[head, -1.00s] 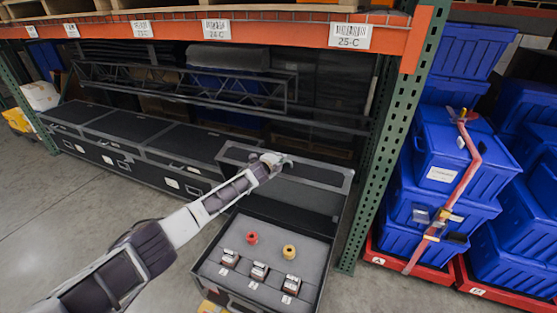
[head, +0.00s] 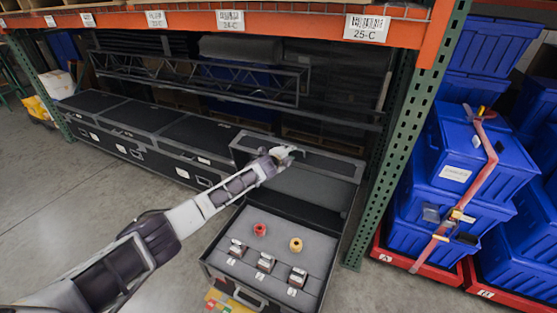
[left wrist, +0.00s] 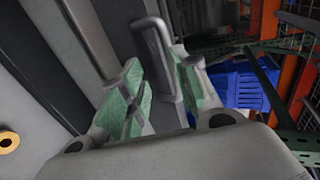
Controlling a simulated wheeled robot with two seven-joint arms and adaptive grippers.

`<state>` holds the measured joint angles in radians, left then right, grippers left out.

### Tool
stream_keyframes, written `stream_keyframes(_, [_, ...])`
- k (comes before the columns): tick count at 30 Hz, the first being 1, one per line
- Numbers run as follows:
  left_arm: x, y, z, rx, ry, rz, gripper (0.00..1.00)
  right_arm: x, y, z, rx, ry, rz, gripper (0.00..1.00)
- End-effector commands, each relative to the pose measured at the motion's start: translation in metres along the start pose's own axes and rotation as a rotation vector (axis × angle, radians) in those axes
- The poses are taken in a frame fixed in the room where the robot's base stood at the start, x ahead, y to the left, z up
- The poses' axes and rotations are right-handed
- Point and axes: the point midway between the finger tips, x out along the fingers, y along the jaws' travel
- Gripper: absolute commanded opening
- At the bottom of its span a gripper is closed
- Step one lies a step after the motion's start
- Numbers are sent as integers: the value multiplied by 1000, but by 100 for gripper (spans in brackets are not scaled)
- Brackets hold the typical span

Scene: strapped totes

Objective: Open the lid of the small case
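The small case (head: 258,292) stands open on the floor. Its raised lid (head: 312,188) stands up at the back, grey inner face showing. My left gripper (head: 288,151) is at the lid's upper edge. In the left wrist view, my left gripper's green-padded fingers (left wrist: 160,95) are apart, with a dark grey bar (left wrist: 150,45) of the lid showing between them. I cannot tell whether either finger touches the bar. My right gripper is in neither view.
A red roll (head: 260,229), a yellow roll (head: 296,244) and several small dark items sit in the case's foam. A green rack post (head: 408,140) and strapped blue totes (head: 470,150) stand right. Floor at left is clear.

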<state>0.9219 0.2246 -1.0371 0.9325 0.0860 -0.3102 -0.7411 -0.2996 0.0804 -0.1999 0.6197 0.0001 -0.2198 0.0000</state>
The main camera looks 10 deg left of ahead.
Motion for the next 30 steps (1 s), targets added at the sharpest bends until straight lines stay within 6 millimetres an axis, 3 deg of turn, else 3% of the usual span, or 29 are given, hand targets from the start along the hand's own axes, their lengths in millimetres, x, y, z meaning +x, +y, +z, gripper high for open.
stream_keyframes(30, [-59, 0, 0, 0, 0, -1, 31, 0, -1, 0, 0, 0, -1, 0])
